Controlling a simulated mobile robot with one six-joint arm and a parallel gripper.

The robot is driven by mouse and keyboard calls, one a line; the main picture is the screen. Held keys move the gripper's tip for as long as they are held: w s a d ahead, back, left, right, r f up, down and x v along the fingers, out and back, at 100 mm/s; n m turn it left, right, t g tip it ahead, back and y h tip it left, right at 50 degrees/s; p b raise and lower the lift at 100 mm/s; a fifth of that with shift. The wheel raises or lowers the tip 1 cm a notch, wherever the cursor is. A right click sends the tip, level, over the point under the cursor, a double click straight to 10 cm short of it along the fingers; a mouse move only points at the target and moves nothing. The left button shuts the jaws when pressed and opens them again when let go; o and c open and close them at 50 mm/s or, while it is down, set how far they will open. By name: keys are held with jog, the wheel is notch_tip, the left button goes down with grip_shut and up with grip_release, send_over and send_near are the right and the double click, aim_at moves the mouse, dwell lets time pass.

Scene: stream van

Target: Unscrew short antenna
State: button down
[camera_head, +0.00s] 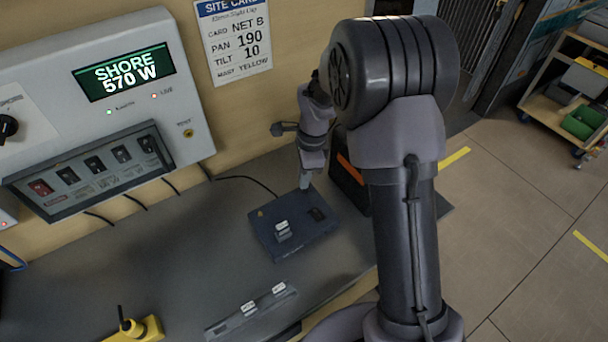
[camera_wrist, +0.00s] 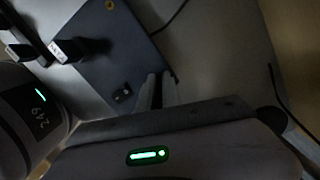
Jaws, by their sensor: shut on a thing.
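A dark blue box (camera_head: 262,232) lies on the grey counter, and it also shows in the wrist view (camera_wrist: 95,45). My gripper (camera_head: 305,182) points down at the back edge of this box. In the wrist view its fingers (camera_wrist: 160,90) are close together at the box's edge, with a dark strip between them. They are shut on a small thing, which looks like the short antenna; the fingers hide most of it. A black piece with a white label (camera_head: 282,229) stands on the box, and a dark square (camera_head: 317,214) is near its right corner.
A grey holder (camera_head: 235,325) with white-labelled pieces lies at the counter's front edge. A yellow device (camera_head: 140,330) with a black stub is at lower left. A power panel (camera_head: 85,100) hangs on the wall behind. A black and orange case (camera_head: 348,185) stands right of the box.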

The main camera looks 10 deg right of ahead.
jog(key=shift+n, duration=0.8)
jog(key=shift+n+p, duration=0.4)
jog(key=shift+p, duration=0.05)
jog(key=shift+r, duration=0.15)
jog(key=shift+r+p, duration=0.75)
jog(key=shift+r, duration=0.15)
jog(key=shift+r+p, duration=1.15)
jog(key=shift+r, duration=0.35)
